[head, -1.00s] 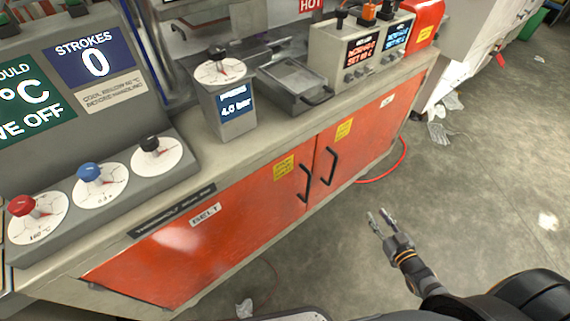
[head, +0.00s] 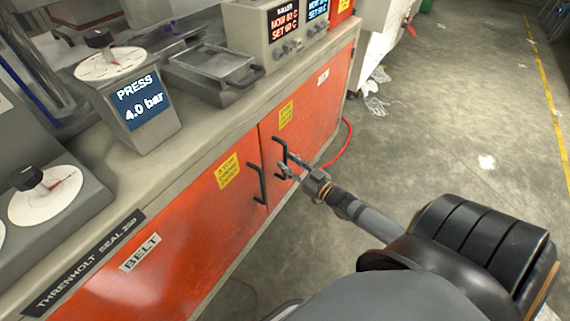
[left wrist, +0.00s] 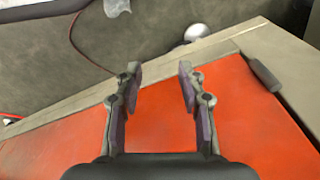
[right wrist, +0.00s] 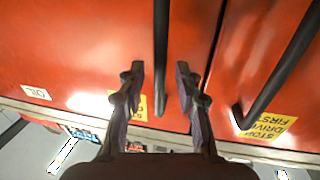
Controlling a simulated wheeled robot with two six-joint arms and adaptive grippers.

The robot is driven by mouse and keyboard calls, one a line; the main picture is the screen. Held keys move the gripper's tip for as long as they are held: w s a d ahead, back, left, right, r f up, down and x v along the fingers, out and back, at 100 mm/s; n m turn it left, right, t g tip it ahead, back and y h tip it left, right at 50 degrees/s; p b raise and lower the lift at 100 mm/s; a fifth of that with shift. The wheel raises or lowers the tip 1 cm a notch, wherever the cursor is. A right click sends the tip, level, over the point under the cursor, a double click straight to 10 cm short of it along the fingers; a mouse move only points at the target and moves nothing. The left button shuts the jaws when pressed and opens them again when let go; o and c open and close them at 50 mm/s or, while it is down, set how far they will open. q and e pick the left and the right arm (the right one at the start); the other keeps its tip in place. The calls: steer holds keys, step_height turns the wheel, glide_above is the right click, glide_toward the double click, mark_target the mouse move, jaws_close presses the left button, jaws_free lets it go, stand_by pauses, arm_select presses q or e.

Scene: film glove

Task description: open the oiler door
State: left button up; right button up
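The oiler door (head: 310,112) is the right-hand orange door of the cabinet and looks shut. Its small label reads OIL (right wrist: 37,92) in the right wrist view. Its black bar handle (head: 281,155) is upright near the gap between the doors. My right gripper (head: 290,165) is at this handle, fingers open. In the right wrist view the handle (right wrist: 161,55) lies between the two fingertips (right wrist: 160,80); I cannot tell whether they touch it. My left gripper (left wrist: 158,78) is open and empty, above an orange panel in the left wrist view; it is not in the head view.
The neighbouring BELT door (head: 165,255) has its own black handle (head: 259,184) close by. The worktop (head: 205,122) overhangs the doors and carries a press box (head: 127,93) and a grey tray (head: 215,70). A red hose (head: 345,145) lies on the floor.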

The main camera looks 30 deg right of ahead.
steer(key=shift+w+a+b, duration=0.2)
steer(key=shift+w+b, duration=0.25)
steer(key=shift+w, duration=0.6)
arm_select(q)
steer(key=shift+w+d+r, duration=0.1)
steer(key=shift+d+r, duration=0.1)
steer(key=shift+r, duration=0.55)
steer(key=shift+w+d+r, duration=0.15)
steer(key=shift+r, duration=0.6)
steer(key=shift+w+d+r, duration=0.1)
steer(key=shift+d+r, duration=0.1)
steer(key=shift+r, duration=0.55)
arm_select(e)
jaws_close()
